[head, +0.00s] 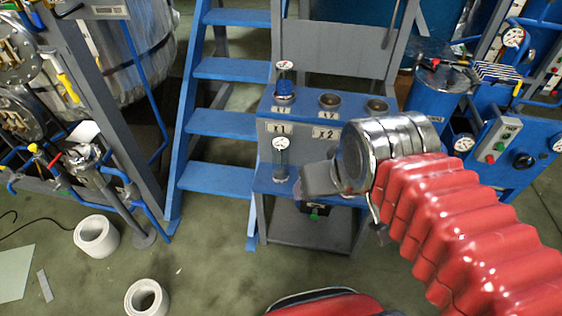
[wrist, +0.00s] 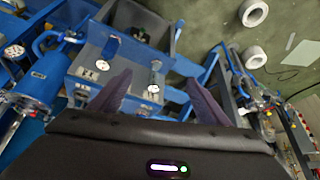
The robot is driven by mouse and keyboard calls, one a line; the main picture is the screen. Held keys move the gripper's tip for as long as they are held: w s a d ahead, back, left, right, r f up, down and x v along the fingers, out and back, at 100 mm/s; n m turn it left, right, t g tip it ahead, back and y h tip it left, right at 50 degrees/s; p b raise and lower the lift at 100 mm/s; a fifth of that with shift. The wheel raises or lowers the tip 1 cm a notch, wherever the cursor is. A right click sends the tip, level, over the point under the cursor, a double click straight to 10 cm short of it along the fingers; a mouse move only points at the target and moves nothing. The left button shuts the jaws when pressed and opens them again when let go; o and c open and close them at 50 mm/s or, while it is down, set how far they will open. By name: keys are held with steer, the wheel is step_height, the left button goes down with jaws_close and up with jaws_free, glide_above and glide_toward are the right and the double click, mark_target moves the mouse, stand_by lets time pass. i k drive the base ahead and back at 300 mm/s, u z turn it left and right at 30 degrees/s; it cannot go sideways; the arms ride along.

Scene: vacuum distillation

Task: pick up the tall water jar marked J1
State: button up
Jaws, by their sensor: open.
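A blue stand (head: 300,187) has a jar with blue contents (head: 284,92) on its upper shelf and a clear, tall-looking jar (head: 281,163) on its lower front shelf. Each has a white disc on top; I cannot read the marks, so I cannot tell which is J1. My gripper (head: 318,180) is in front of the stand, right of the lower jar, its fingers hardly visible in the head view. In the wrist view the gripper (wrist: 158,92) is open and empty, with a white-topped jar (wrist: 154,80) showing between its fingers. Whether it is within reach is unclear.
Two round holders (head: 330,101) sit on the upper shelf, right of the blue jar. Blue steps (head: 220,122) stand left of the stand. A blue cylinder (head: 436,95) and gauge panel (head: 510,155) stand right. White rolls (head: 97,236) lie on the floor at left.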

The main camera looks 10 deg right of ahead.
mark_target(280, 145)
steer(key=z, duration=0.05)
steer(key=k, duration=0.5)
steer(key=u, duration=1)
steer(key=i, duration=1.35)
steer(key=z, duration=0.35)
